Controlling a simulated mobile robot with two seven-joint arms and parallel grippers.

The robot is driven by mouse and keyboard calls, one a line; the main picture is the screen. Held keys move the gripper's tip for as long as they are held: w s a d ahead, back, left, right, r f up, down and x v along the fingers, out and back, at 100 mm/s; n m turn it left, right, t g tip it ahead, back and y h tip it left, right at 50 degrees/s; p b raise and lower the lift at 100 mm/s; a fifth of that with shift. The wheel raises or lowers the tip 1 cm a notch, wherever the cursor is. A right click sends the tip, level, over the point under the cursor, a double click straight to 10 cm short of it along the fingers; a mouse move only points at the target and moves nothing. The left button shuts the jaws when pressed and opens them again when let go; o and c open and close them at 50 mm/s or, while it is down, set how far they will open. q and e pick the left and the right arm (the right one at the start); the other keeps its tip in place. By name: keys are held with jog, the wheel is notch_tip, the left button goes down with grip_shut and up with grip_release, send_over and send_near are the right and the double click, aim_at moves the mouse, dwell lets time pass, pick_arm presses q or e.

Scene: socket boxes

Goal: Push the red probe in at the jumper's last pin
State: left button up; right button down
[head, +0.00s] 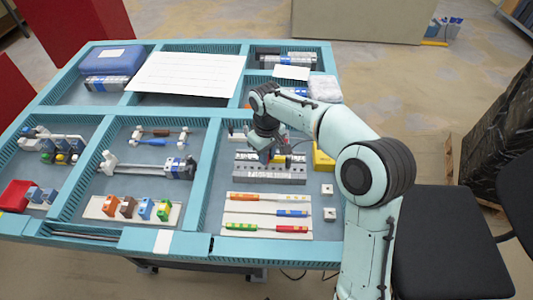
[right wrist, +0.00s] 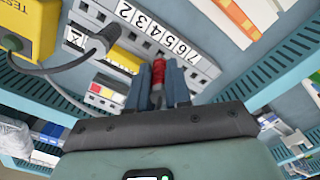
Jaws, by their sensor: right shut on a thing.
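The red probe (right wrist: 158,74) is upright between the two blue-grey fingers of my right gripper (right wrist: 157,88), which is shut on it. In the head view my right gripper (head: 268,152) is over the grey terminal block (head: 270,175). In the right wrist view the numbered terminal block (right wrist: 175,42) lies just beyond the probe. The probe's tip and any contact with a pin are hidden. I cannot make out the jumper. My left gripper is not in view.
A yellow tester (right wrist: 28,28) stands beside the block, and a grey cable (right wrist: 62,70) loops near the gripper. A white board (head: 240,230) with coloured strips lies in front of the block. Teal divider walls (head: 207,170) edge the compartment.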

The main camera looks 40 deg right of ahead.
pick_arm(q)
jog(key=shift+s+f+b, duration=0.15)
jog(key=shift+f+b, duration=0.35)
pick_arm(e)
jog(key=shift+f, duration=0.95)
jog(key=c, duration=0.6)
grip_release()
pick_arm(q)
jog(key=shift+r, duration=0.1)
pick_arm(e)
jog(key=shift+r, duration=0.15)
notch_tip(320, 180, up, 8)
jog(key=p, duration=0.5)
jog(key=shift+f+p, duration=0.25)
jog(key=shift+p, duration=0.1)
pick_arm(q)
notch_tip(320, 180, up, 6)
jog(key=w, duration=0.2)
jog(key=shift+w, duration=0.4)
pick_arm(e)
jog(key=shift+f, duration=0.1)
